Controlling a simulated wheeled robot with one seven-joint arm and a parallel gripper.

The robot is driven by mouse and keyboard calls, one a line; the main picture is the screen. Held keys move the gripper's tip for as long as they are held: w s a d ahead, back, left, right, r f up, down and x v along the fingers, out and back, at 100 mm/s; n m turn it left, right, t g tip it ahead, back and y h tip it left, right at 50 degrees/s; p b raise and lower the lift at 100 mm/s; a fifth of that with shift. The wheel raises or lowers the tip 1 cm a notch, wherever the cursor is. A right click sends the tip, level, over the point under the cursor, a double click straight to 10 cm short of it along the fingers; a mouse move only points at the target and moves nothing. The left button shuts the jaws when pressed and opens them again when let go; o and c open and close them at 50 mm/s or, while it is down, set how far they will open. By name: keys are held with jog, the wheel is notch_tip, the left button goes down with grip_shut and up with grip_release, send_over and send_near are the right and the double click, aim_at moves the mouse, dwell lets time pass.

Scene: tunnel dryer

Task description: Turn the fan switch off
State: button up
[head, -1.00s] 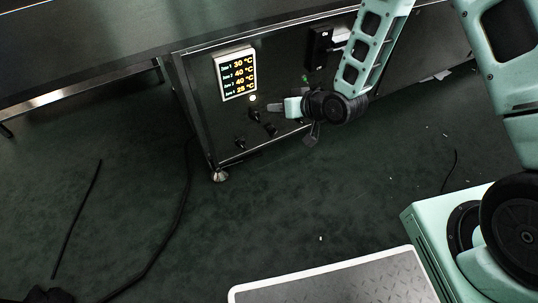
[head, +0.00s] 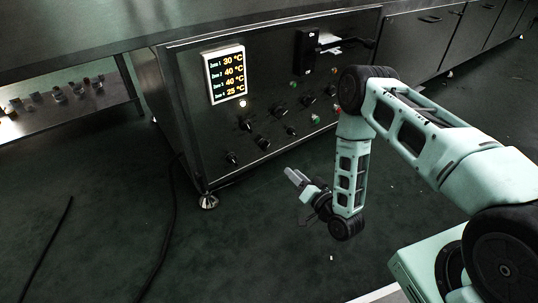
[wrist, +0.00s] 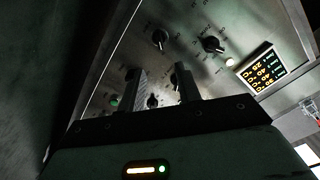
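The dryer's control panel (head: 215,135) carries black knobs, small lights and a black box marked "On" (head: 307,52). The labels at the knobs are too small to read, so I cannot tell which control is the fan switch. Black knobs (head: 262,142) sit below the display, with others to the right. My gripper (head: 290,174) is in front of the panel and below its lower edge, touching nothing. In the wrist view my gripper (wrist: 162,85) shows two fingers apart with nothing between them. Beyond them are a knob (wrist: 213,44) and a lit green light (wrist: 114,102).
The display (head: 226,76) shows zone temperatures of 30, 40, 40 and 25 °C. A low shelf (head: 70,112) with small jars stands at the left. A dark cable (head: 163,245) lies on the floor.

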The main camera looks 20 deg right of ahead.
aim_at(267, 147)
jog(key=b+x, duration=0.2)
jog(key=x, duration=0.2)
jog(key=b+x, duration=0.2)
jog(key=x, duration=0.2)
jog(key=b+x, duration=0.2)
jog(key=x, duration=0.3)
jog(key=shift+f, duration=0.25)
jog(key=shift+w+a+r+b, duration=0.2)
jog(key=shift+w+b, duration=0.15)
jog(key=shift+w, duration=0.25)
grip_shut()
